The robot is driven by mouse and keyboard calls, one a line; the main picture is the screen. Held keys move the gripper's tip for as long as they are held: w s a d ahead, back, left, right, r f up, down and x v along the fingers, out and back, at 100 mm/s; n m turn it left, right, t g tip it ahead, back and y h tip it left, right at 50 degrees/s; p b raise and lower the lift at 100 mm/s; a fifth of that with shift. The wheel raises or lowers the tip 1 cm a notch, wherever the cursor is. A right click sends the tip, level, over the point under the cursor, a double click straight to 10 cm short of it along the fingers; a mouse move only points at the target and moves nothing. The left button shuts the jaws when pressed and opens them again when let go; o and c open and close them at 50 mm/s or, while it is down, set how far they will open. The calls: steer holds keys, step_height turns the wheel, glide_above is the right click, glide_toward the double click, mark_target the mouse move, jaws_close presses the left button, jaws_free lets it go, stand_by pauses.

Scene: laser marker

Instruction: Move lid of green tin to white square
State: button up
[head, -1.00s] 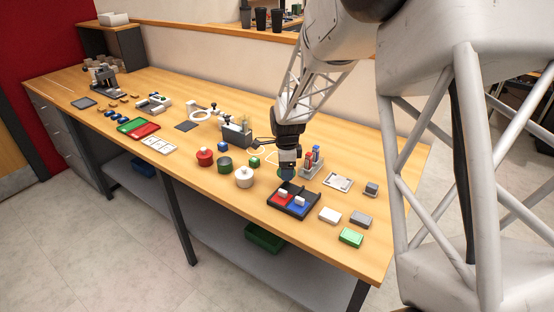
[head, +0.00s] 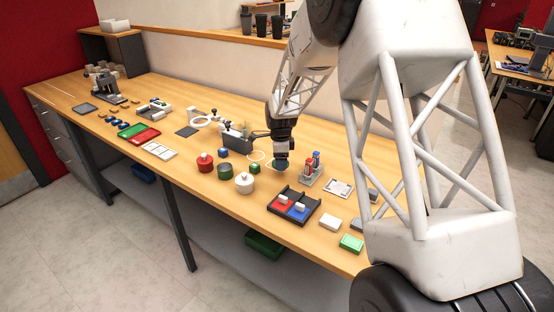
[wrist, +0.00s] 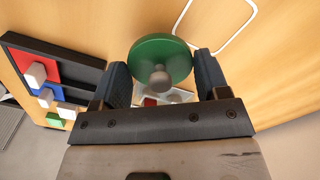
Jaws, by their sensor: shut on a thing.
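The green lid (wrist: 160,52) is round with a grey knob (wrist: 160,78). In the wrist view it lies between the fingertips of my gripper (wrist: 161,70), which is shut on it. In the head view the lid (head: 281,164) shows as a dark green disc under my gripper (head: 282,155), seemingly above the table. The green tin (head: 224,169) stands lidless to the left. The white square (head: 257,156) is an outline on the table, just left of the gripper; part of it also shows at the top of the wrist view (wrist: 215,46).
A red tin (head: 205,161), a white tin (head: 244,183) and a green cube (head: 255,168) stand left of the gripper. A rack (head: 312,174) stands close on the right. A black tray (head: 293,216) with red and blue parts is nearer the front.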

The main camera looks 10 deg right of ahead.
steer(key=shift+w+f, duration=0.15)
steer(key=shift+w, duration=1.45)
steer(key=shift+w+f, duration=0.15)
steer(key=shift+w, duration=1.4)
steer(key=shift+f, duration=1.75)
steer(key=shift+f, duration=0.15)
steer(key=o, duration=0.9)
step_height(320, 180, up, 12)
steer(key=shift+r, duration=0.2)
